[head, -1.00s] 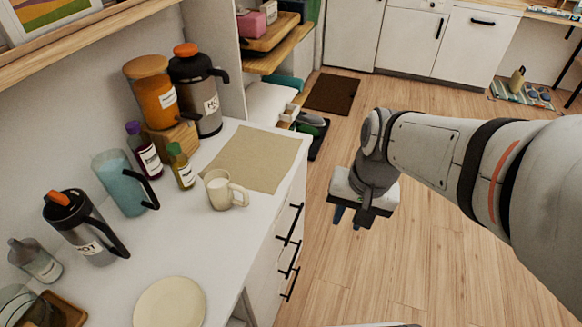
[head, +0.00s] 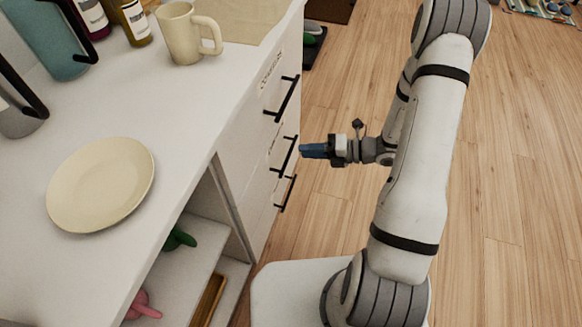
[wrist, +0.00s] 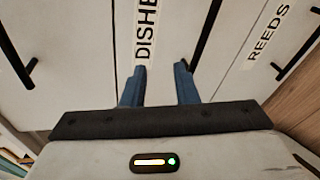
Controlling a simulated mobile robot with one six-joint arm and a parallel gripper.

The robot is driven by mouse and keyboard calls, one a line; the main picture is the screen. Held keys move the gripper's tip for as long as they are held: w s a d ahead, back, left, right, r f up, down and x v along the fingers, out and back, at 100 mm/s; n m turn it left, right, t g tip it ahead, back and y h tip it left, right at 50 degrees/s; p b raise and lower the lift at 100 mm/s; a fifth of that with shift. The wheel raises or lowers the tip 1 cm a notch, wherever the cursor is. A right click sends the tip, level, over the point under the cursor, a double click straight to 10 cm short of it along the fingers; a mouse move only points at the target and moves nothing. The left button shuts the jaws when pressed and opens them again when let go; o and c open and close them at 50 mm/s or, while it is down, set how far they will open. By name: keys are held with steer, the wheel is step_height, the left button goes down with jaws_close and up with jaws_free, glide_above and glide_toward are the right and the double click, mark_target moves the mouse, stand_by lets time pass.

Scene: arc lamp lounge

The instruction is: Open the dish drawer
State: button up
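The dish drawer (wrist: 165,30) is the middle white front of a stack, shut, with a label of which "DISHE" is readable in the wrist view. Its black bar handle (wrist: 204,38) runs down beside the right fingertip; in the head view it is the middle handle (head: 286,157). My gripper (wrist: 158,72) is open, its two blue fingers apart and pointing at the drawer front. The handle does not lie between them in the wrist view. In the head view my gripper (head: 304,150) is just right of the middle handle; I cannot tell whether it touches.
A drawer labelled "REEDS" (wrist: 260,60) is below, another drawer (head: 268,90) above. The white counter (head: 110,260) holds a cream plate (head: 100,185) and a mug (head: 182,35). An open shelf (head: 185,270) is left of the drawers.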

mark_target(289, 155)
step_height(289, 155, down, 6)
steer(key=w+d+m+t+b, duration=0.1)
steer(key=m+t+b, duration=0.1)
steer(key=m, duration=0.2)
steer(key=x, duration=0.2)
steer(key=b+x, duration=0.1)
steer(key=x, duration=0.2)
steer(key=b+x, duration=0.1)
steer(key=x, duration=0.1)
steer(key=shift+w+a+f, duration=0.1)
steer(key=shift+w, duration=0.35)
jaws_close()
